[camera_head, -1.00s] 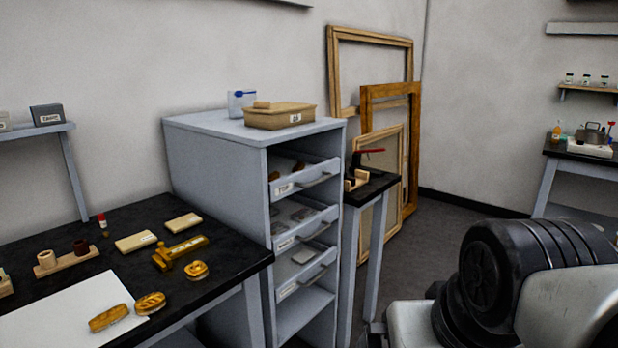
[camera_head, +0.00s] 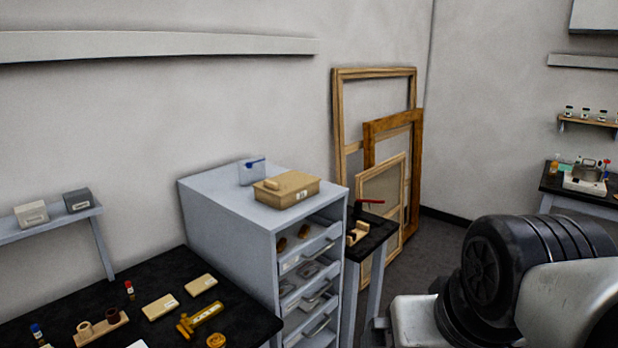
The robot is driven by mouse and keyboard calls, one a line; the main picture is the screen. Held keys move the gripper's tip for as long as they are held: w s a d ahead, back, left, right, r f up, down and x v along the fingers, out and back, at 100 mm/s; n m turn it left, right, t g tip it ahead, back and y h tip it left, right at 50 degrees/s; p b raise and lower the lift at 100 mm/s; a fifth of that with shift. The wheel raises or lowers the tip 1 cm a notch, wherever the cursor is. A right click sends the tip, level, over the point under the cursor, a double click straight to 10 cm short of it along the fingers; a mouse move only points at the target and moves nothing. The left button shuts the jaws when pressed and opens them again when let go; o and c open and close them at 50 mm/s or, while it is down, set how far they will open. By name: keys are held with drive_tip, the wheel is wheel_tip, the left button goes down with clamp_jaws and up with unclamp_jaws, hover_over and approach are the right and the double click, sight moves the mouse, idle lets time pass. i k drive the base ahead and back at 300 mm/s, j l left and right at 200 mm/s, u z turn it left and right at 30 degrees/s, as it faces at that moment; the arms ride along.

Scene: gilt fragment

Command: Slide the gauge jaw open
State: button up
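A brass-coloured tool that looks like the gauge (camera_head: 200,320) lies on the black-topped bench at the lower left in the head view. It has a straight bar with a scale-like marking and a wider block at its left end. How far its jaw stands open is too small to tell. A round brass-coloured piece (camera_head: 216,341) lies close to it, cut by the bottom edge. My arm shows at the right, well away from the gauge; my gripper is out of view.
Two pale blocks (camera_head: 160,307) and a wooden holder with small cups (camera_head: 101,327) lie near the gauge on the bench (camera_head: 130,278). A grey drawer cabinet (camera_head: 225,215) with a tan box (camera_head: 287,190) stands to its right. Wooden frames (camera_head: 393,125) lean on the wall.

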sight(185, 322)
drive_tip(key=u, duration=1.3)
drive_tip(key=i+u, duration=0.35)
drive_tip(key=i, duration=0.65)
